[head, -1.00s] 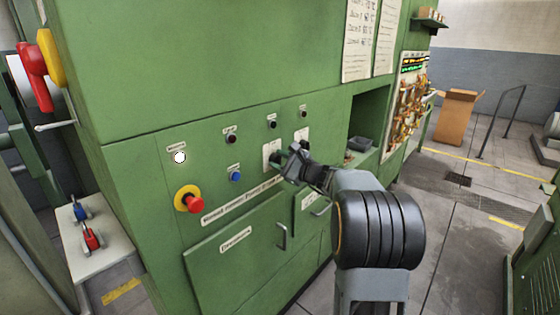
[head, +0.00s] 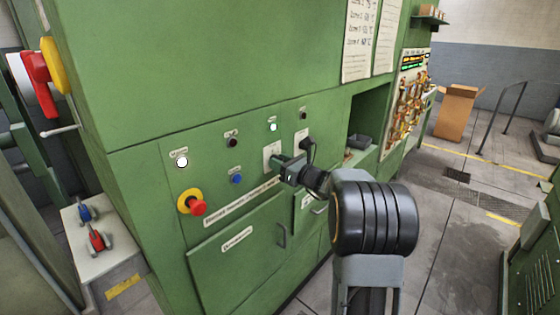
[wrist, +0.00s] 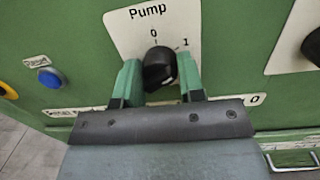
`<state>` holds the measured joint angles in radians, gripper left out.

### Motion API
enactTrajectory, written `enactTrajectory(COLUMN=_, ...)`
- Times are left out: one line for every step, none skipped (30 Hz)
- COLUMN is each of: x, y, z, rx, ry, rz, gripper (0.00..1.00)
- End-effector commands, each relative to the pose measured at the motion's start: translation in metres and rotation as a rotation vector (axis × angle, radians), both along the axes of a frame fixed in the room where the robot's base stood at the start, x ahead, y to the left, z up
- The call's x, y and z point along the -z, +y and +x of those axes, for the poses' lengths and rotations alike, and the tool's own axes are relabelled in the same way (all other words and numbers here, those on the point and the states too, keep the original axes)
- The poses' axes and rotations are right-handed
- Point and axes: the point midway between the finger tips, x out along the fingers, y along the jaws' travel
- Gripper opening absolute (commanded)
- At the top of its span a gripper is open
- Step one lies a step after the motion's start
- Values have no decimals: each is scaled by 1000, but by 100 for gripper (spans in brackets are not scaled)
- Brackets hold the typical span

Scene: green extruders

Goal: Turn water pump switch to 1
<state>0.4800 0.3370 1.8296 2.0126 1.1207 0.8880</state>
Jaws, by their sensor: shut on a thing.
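The water pump switch (wrist: 160,68) is a black knob on a white plate (wrist: 122,38) marked "Pump", with 0 above it and 1 to the upper right. The knob's top end points up and somewhat right, between the two marks. My gripper (wrist: 158,72) has a green finger on each side of the knob and is shut on it. In the head view my gripper (head: 281,165) is at the panel and hides the knob; part of the white plate (head: 270,151) shows. The lamp (head: 272,127) above the plate is lit.
Another black switch (head: 307,146) is close on the right. A blue button (head: 236,179) and a red emergency stop (head: 197,208) on a yellow ring are to the left. A door handle (head: 283,236) sticks out below. Open floor lies to the right.

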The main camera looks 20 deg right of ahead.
Motion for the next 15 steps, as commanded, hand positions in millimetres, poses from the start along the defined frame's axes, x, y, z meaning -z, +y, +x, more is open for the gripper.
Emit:
enactTrajectory(x=-3, y=-1, z=0, rx=3, ry=-1, rz=11, gripper=12)
enactTrajectory(x=-3, y=-1, z=0, rx=2, ry=2, rz=16, gripper=12)
enactTrajectory(x=-3, y=-1, z=0, rx=3, ry=4, rz=23, gripper=12)
enactTrajectory(x=-3, y=-1, z=0, rx=2, ry=6, rz=27, gripper=12)
enactTrajectory(x=-3, y=-1, z=0, rx=3, ry=8, rz=31, gripper=12)
enactTrajectory(x=-3, y=-1, z=0, rx=3, ry=9, rz=35, gripper=12)
enactTrajectory(x=-3, y=-1, z=0, rx=3, ry=10, rz=37, gripper=12)
enactTrajectory(x=-3, y=-1, z=0, rx=2, ry=11, rz=39, gripper=12)
enactTrajectory(x=-3, y=-1, z=0, rx=2, ry=12, rz=40, gripper=12)
enactTrajectory(x=-3, y=-1, z=0, rx=2, ry=12, rz=40, gripper=12)
enactTrajectory(x=-3, y=-1, z=0, rx=2, ry=12, rz=41, gripper=12)
enactTrajectory(x=-3, y=-1, z=0, rx=2, ry=12, rz=41, gripper=12)
enactTrajectory(x=-3, y=-1, z=0, rx=2, ry=12, rz=41, gripper=12)
enactTrajectory(x=-3, y=-1, z=0, rx=2, ry=12, rz=41, gripper=12)
enactTrajectory(x=-3, y=-1, z=0, rx=2, ry=12, rz=41, gripper=12)
